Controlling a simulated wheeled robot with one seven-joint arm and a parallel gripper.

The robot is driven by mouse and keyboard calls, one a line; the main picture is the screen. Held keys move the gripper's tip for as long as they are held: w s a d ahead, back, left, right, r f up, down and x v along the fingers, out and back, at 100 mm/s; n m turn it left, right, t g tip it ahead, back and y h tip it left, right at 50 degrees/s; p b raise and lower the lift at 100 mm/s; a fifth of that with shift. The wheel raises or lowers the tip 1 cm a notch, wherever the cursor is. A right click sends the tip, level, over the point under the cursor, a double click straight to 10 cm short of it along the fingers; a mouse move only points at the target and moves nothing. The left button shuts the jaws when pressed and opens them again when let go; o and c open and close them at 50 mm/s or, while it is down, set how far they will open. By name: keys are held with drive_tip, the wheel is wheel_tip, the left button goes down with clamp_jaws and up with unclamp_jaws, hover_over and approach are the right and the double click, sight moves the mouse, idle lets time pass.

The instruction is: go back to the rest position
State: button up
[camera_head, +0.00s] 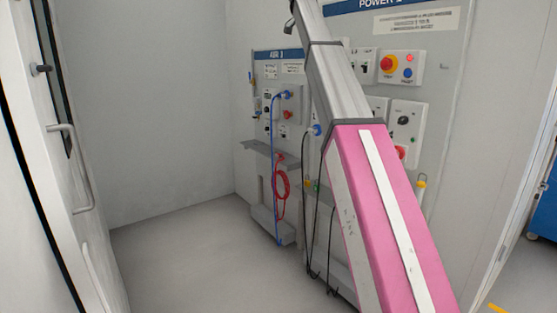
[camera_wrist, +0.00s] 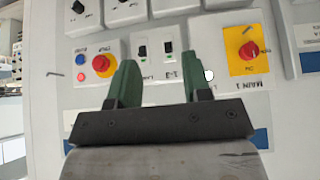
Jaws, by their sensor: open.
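My gripper shows in the wrist view (camera_wrist: 160,85), with two green fingers standing apart and nothing between them. It faces a light grey panel with switches and knobs, which appears upside down there. In the wrist view, a switch plate (camera_wrist: 158,47) lies just beyond the fingertips. A red knob on a yellow plate (camera_wrist: 243,52) is to the right, and a red button (camera_wrist: 101,63) with a blue button beside it is to the left. In the head view my pink and grey arm reaches up across the panel, and the gripper is out of frame.
A panel with a blue header (camera_head: 278,55) stands in the corner. A red coiled cable (camera_head: 281,180) and a blue cable (camera_head: 273,170) hang below it. A white door with a handle (camera_head: 75,165) is at the left. The grey floor (camera_head: 190,245) between is clear.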

drive_tip(key=s+d+f+n+g+y, duration=0.1)
drive_tip(key=s+f+n, duration=0.1)
drive_tip(key=f, duration=1.5)
drive_tip(key=s+d+f+n+y, duration=0.1)
drive_tip(key=s+f+n, duration=0.1)
drive_tip(key=f, duration=1.5)
drive_tip(key=s+d+f+n+g, duration=0.1)
drive_tip(key=s+f+n, duration=0.15)
drive_tip(key=f, duration=1.45)
drive_tip(key=s+f+n+g+y, duration=0.1)
drive_tip(key=s+f+n+y, duration=0.2)
drive_tip(key=s+f, duration=2.5)
wheel_tip(320, 180, down, 3)
drive_tip(key=shift+d+f+n+g, duration=0.15)
drive_tip(key=shift+d+n+g, duration=0.25)
drive_tip(key=shift+n, duration=0.25)
